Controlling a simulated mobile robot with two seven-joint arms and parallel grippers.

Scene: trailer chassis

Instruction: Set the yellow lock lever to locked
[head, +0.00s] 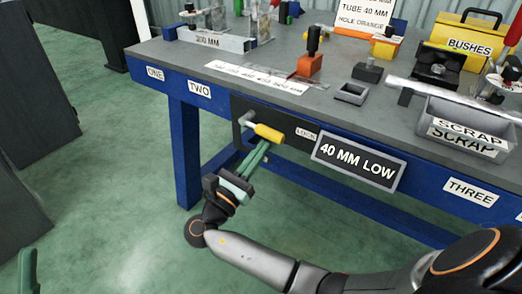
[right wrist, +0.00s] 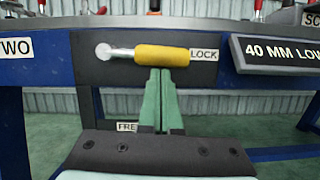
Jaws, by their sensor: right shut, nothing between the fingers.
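The yellow lock lever (head: 269,133) is on a dark plate (head: 238,112) on the front of the blue bench. In the right wrist view the yellow handle (right wrist: 162,55) lies about level, pointing right from its silver pivot to the LOCK label (right wrist: 204,55). The FREE label (right wrist: 127,127) is lower, partly hidden by my fingers. My right gripper (head: 265,145) is shut and empty, its green fingertips just under the handle; I cannot tell whether they touch it. A green piece that looks like a finger of my left gripper (head: 27,270) shows at the lower left edge.
A "40 MM LOW" sign (head: 358,163) sticks out right of the lever. An orange block (head: 310,64) and other parts stand on the bench top.

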